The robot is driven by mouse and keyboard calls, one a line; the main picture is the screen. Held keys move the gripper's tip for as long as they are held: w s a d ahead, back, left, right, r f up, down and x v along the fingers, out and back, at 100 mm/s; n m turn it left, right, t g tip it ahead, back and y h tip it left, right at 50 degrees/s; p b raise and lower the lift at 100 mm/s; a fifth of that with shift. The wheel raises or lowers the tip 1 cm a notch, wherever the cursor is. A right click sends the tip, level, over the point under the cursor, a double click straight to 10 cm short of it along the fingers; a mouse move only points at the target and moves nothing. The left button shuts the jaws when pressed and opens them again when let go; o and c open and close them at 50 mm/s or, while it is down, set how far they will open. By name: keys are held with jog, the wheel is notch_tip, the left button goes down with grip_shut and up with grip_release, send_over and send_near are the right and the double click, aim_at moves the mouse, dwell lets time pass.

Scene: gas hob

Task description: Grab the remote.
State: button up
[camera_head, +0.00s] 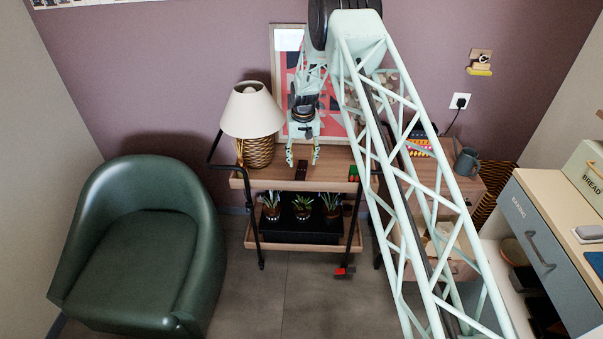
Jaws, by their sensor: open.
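A small dark, narrow object that looks like the remote (301,171) lies on the wooden top shelf of a cart (270,182), near its front edge. My gripper (302,157) comes from behind and above, its two pale green fingers pointing toward the front of the cart. The fingers are spread and nothing shows between them. The remote appears just in front of the fingertips, in line with the gap between them. I cannot tell how high the fingertips are above the shelf.
A wicker lamp (253,115) stands left of my gripper, and a framed picture (285,70) leans behind. A small green and red item (354,173) sits right of the remote. Potted plants (302,205) fill the lower shelf. A green armchair (145,240) stands left; my arm's truss crosses the right side.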

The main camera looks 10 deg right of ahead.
aim_at(301, 170)
jog(key=shift+w+f+b, duration=0.15)
jog(key=shift+f+b, duration=0.4)
jog(key=shift+f, duration=2.05)
jog(key=shift+a, duration=0.1)
jog(key=c, duration=1.2)
